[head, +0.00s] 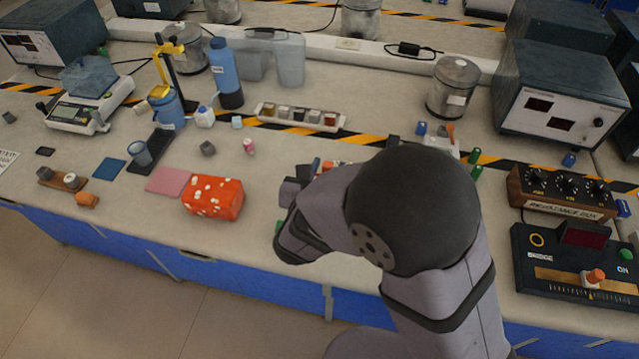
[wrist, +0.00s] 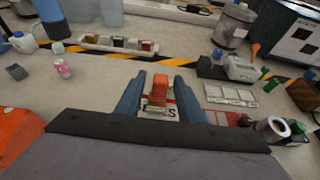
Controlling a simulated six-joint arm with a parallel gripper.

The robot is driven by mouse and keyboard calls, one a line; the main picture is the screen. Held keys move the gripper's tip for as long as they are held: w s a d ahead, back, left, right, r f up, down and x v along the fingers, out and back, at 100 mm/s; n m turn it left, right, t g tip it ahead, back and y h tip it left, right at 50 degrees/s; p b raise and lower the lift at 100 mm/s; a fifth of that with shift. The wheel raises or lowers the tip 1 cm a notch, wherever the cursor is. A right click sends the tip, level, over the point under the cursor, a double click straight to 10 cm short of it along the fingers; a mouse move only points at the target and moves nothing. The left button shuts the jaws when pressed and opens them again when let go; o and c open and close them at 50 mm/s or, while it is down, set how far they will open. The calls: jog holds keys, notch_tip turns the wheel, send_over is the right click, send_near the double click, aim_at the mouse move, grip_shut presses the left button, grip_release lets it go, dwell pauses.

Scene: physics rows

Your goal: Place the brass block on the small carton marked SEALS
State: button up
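My gripper (wrist: 160,85) is open in the wrist view, with one dark blue finger on each side of an orange-brown block (wrist: 159,91). A gap shows between the block and each finger. I take this block as the brass one, though its colour looks more orange. It appears to rest on a small white carton (wrist: 172,111) with red parts and dark letters, partly readable as SEALS; the contact is hidden. In the head view my arm hides the gripper's fingertips and most of the carton.
A red dotted bag (head: 213,197) is at left. A white bottle lying down (wrist: 243,68), a pale sectioned tray (wrist: 231,95) and a metal cup (wrist: 270,129) are at right.

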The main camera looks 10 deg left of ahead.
jog(key=v, duration=1.1)
jog(key=shift+s+b, duration=0.3)
jog(key=shift+b, duration=0.05)
jog(key=shift+r, duration=0.15)
jog(key=d+f+m+g+h+p, duration=0.3)
jog(key=d+m+g+h, duration=0.3)
jog(key=d+m, duration=0.8)
jog(key=s+d+m+g+y+p, duration=0.2)
jog(key=d+m, duration=0.3)
jog(key=m, duration=0.6)
jog(key=s+d+m+g+y+p, duration=0.2)
jog(key=s+d+m+g+y, duration=0.2)
jog(key=m, duration=0.7)
jog(key=shift+s+d+g, duration=0.7)
jog(key=shift+d+g, duration=0.1)
jog(key=shift+d, duration=0.45)
